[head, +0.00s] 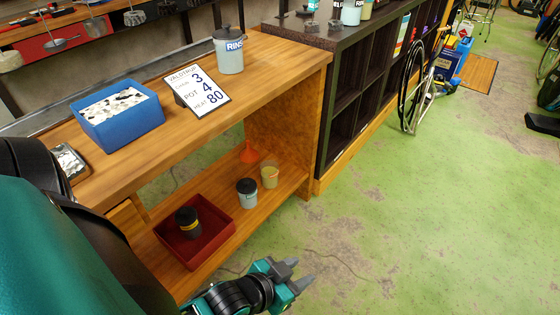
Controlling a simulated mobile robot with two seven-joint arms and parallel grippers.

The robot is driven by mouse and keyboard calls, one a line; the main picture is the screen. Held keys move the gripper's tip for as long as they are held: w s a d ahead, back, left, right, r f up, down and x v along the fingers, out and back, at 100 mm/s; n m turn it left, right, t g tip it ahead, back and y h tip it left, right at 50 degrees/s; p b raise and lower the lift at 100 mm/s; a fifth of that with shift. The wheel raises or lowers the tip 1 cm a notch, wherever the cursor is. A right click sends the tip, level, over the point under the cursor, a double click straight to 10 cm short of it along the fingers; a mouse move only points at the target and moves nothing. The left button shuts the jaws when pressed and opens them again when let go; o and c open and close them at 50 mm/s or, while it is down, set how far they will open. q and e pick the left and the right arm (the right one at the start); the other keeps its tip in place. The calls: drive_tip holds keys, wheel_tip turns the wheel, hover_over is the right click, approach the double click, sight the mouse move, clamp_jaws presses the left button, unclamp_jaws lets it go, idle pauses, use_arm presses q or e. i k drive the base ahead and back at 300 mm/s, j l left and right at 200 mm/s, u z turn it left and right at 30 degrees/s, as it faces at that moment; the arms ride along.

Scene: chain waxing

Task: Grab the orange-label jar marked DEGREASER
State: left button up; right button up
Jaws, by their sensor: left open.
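No jar with a readable DEGREASER label shows in the head view. On the lower shelf, a dark jar with a yellowish band (187,222) stands in a red tray (222,231). A grey-blue jar with a dark lid (247,194) stands just right of the tray; its label is too small to read. A larger grey jar with a dark lid (229,52) on the bench top shows the letters RINS. My left gripper (300,273) is open and empty, over the green floor in front of the shelf, lower right of the tray. My right gripper is out of view.
The wooden bench (280,75) holds a blue bin (117,117) and a number sign (199,91). An orange funnel (249,153) and a yellowish cup (269,176) sit on the lower shelf. A dark shelf unit (345,100) adjoins at right.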

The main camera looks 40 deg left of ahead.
sight(270, 169)
drive_tip(key=i+l+u, duration=0.15)
drive_tip(key=i, duration=1.25)
drive_tip(key=i+u, duration=0.35)
drive_tip(key=i, duration=0.85)
drive_tip(key=j+z, duration=0.1)
drive_tip(key=z, duration=7.5)
drive_tip(key=i+l+z, duration=0.15)
drive_tip(key=z, duration=0.3)
drive_tip(key=i+l+z, duration=0.1)
drive_tip(key=i+z, duration=0.15)
drive_tip(key=z, duration=0.25)
